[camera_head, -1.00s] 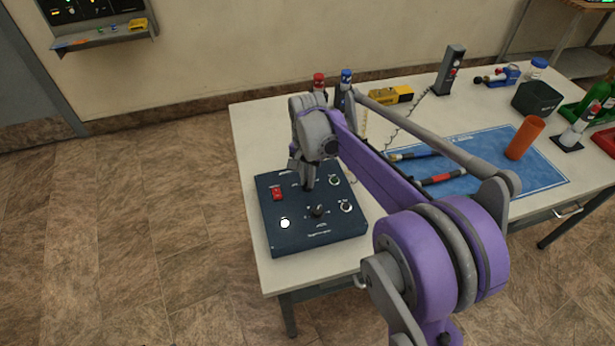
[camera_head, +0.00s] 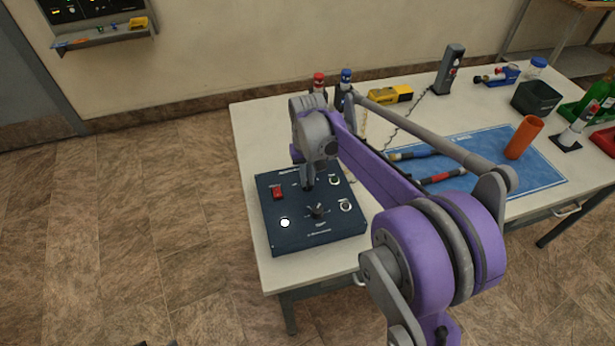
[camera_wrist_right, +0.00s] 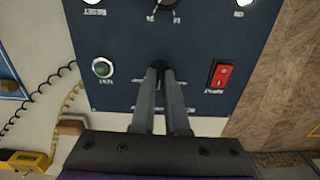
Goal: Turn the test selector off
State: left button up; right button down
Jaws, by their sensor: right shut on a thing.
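The dark blue control panel (camera_head: 275,235) lies on the near left corner of the table, and it fills much of the right wrist view (camera_wrist_right: 200,40). My right gripper (camera_head: 308,187) reaches down onto the upper middle of the panel. In the right wrist view my right gripper (camera_wrist_right: 161,72) has its fingers closed on a small dark selector knob (camera_wrist_right: 163,65), mostly hidden between the tips. A second dark knob (camera_head: 317,210) sits nearer the panel's front edge. I cannot read the labels, so I cannot tell by name which is the test selector. My left gripper is not in view.
The panel also has a red rocker switch (camera_head: 277,192), a lit white lamp (camera_head: 285,223) and round buttons (camera_head: 345,205). Red-capped (camera_head: 319,80) and blue-capped (camera_head: 346,77) items stand behind my arm. A blue mat (camera_head: 540,180) with tools and an orange cylinder (camera_head: 523,137) lie right.

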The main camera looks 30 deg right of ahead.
dwell(0.3)
jog(key=c, duration=0.9)
grip_release()
notch_tip(320, 180, up, 11)
jog(key=shift+f+p, duration=0.1)
jog(key=shift+p, duration=0.35)
jog(key=s+a+f+n+t+p, duration=0.1)
jog(key=s+a+f, duration=0.1)
jog(key=s, duration=0.5)
jog(key=s+a+f+n+t+p, duration=0.1)
jog(key=s+a+f+t, duration=0.1)
jog(key=s+a, duration=0.3)
jog(key=s+a+f+n+t+p, duration=0.1)
jog(key=s+a+f+t+p, duration=0.1)
jog(key=s, duration=0.7)
jog(key=shift+a+f, duration=0.5)
jog(key=shift+a, duration=0.15)
